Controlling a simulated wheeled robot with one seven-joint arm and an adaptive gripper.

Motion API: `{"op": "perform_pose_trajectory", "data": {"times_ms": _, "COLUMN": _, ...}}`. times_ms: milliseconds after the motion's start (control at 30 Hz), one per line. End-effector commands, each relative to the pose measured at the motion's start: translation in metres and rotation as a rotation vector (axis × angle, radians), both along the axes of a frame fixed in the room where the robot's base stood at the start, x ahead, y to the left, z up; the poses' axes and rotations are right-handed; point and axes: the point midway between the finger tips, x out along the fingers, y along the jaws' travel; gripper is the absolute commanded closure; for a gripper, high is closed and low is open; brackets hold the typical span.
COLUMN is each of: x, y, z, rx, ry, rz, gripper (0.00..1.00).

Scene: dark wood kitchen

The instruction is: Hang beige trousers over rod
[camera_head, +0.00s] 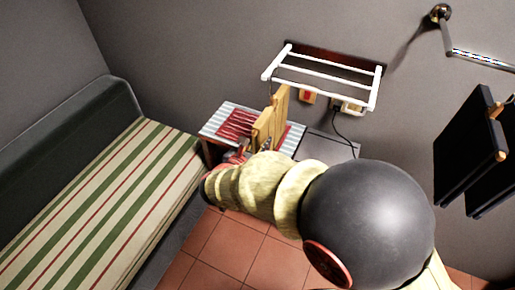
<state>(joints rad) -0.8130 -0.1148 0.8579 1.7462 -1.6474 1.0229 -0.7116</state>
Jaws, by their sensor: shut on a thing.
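The beige trousers (264,129) show as a stiff, narrow, folded tan piece standing upright, with one part rising higher toward the rack. My gripper (263,147) is at their lower edge, shut on them. My own arm hides most of the gripper and the lower part of the trousers. A white rack (325,72) with several parallel rods is fixed to the grey wall. The top of the trousers is just below the rack's front left part in the picture; I cannot tell whether they touch it.
A small table (212,124) with a striped cloth stands below the rack. A bench with a striped cushion (95,200) is at left. Dark hanging panels (465,150) are at right, below a metal rail (480,58). A cable (340,130) hangs under the rack.

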Motion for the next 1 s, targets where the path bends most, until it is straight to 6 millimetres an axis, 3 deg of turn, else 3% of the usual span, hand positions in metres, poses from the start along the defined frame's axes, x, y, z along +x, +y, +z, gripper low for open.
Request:
{"op": "perform_pose_trajectory", "data": {"times_ms": 467, "x": 0.033, "y": -0.012, "z": 0.001, "rx": 0.0, "ry": -0.003, "rz": -0.002, "gripper": 1.0}}
{"op": "perform_pose_trajectory", "data": {"times_ms": 1000, "x": 0.033, "y": -0.011, "z": -0.034, "rx": 0.0, "ry": -0.003, "rz": 0.001, "gripper": 1.0}}
